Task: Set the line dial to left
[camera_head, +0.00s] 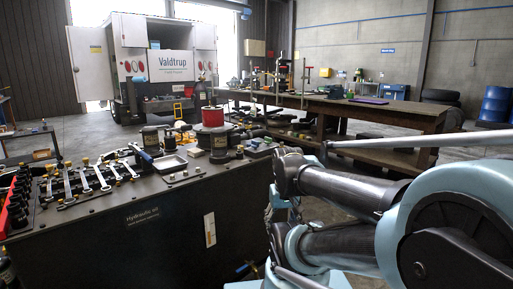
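I cannot pick out the line dial with certainty. The dark bench (110,240) at the left has the words "Hydraulic oil" on its front. A narrow white plate (210,229) is on that front, to the right of the words. A small fitting with blue and brass-coloured parts (248,268) shows low at the bench's right end; I cannot tell what it is. My own arm, light blue and dark, fills the right side. My gripper is not in view, so its opening and any contact are hidden.
Several wrenches (84,180), a red-topped cylinder (212,117) and a grey tray (170,164) are on the bench top. A long wooden workbench (380,112) stands behind. A white truck (150,60) and blue barrels (495,104) are farther back. Some floor between is clear.

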